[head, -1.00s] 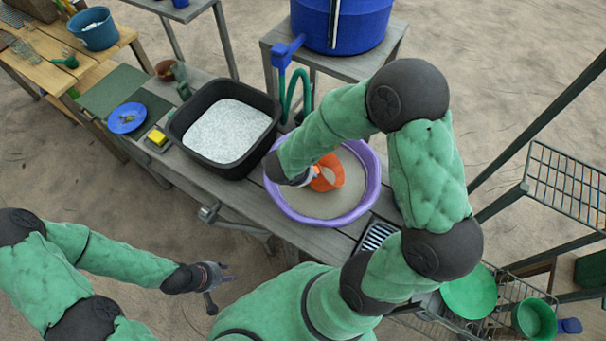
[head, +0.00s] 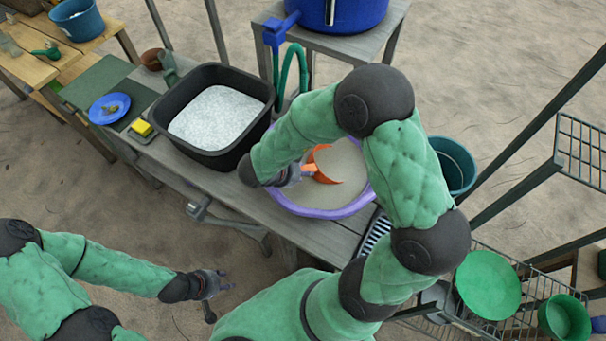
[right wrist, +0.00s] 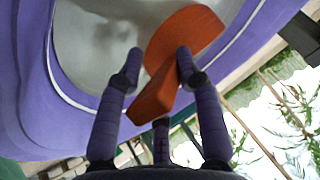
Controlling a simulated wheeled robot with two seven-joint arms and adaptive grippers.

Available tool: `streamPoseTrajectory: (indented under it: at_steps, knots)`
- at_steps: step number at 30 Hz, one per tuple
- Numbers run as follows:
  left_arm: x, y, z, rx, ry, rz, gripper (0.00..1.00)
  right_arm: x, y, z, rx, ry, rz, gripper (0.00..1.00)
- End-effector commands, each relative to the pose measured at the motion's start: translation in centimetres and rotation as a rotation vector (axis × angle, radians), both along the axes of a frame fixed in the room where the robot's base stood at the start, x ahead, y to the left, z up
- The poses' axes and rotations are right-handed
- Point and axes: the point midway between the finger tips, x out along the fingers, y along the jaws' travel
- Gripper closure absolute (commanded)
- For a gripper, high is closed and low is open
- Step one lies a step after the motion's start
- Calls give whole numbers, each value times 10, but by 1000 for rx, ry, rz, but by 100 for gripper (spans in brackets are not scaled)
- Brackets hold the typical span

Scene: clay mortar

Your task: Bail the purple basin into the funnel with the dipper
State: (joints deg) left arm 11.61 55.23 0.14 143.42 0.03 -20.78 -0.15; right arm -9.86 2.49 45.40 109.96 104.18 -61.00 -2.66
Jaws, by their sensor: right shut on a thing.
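The purple basin (head: 318,212) stands on the grey bench and holds greyish-tan material. It also shows in the right wrist view (right wrist: 84,100). The orange dipper (head: 325,168) is tilted within the basin's outline; I cannot tell whether its scoop touches the material or is loaded. My right gripper (head: 290,177) is shut on the dipper's handle, with the dipper (right wrist: 182,42) between its fingers (right wrist: 160,65) in the wrist view. My right arm hides part of the basin's rim. My left gripper (head: 219,284) is open and empty, low in front of the bench.
A black tub (head: 187,82) of white granules stands left of the basin. A blue tank (head: 338,10) and a green hose (head: 290,66) are behind. A teal bucket (head: 455,168) is on the right. A green dish (head: 488,286) and green pot (head: 563,318) sit on a wire rack.

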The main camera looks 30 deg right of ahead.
Motion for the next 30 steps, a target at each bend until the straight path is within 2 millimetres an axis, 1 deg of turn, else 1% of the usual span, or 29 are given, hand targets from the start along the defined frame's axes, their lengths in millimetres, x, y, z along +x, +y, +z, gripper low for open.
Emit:
streamPoseTrajectory:
  at_steps: [1,11,15,24,30]
  knots:
    - [0,0,-10,0,0,0,60,3,1,-7,-24,8,2,100]
    - [0,0,-30,0,0,0,60,7,2,-17,-113,60,0,100]
    - [0,0,-13,0,0,0,60,7,2,-2,-122,66,-1,100]
    - [0,0,10,0,0,0,60,7,1,15,-136,74,-1,100]
    - [0,0,39,0,0,0,60,8,0,38,-155,85,0,100]
